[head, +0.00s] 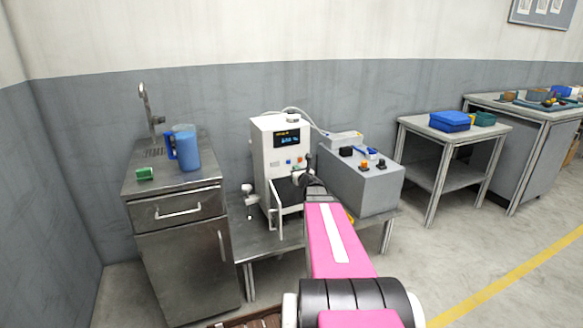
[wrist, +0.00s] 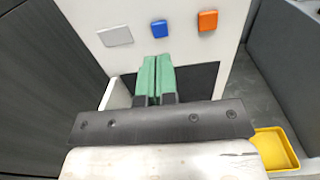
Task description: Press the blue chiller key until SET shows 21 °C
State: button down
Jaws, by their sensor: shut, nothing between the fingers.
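The chiller (head: 272,150) is a white upright unit with a small dark display (head: 287,138) near its top; the SET digits are too small to read. In the wrist view its front panel carries a blue key (wrist: 159,28), with an orange key (wrist: 207,20) to the right and a grey plate (wrist: 116,36) to the left. My gripper (wrist: 156,62), with green fingertips, is shut and empty. Its tips appear just below the blue key in the picture; I cannot tell how far they are from the panel. In the head view my arm hides part of the unit's lower front.
A grey box (head: 365,190) with knobs stands right of the chiller. A yellow tray (wrist: 275,150) lies low at the right. On the left, a steel sink cabinet (head: 180,240) bears a blue jug (head: 187,150) and a green sponge (head: 145,174).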

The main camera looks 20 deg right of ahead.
jog(key=s, duration=0.6)
jog(key=shift+s+d, duration=0.15)
jog(key=shift+s, duration=0.05)
dwell(3.5)
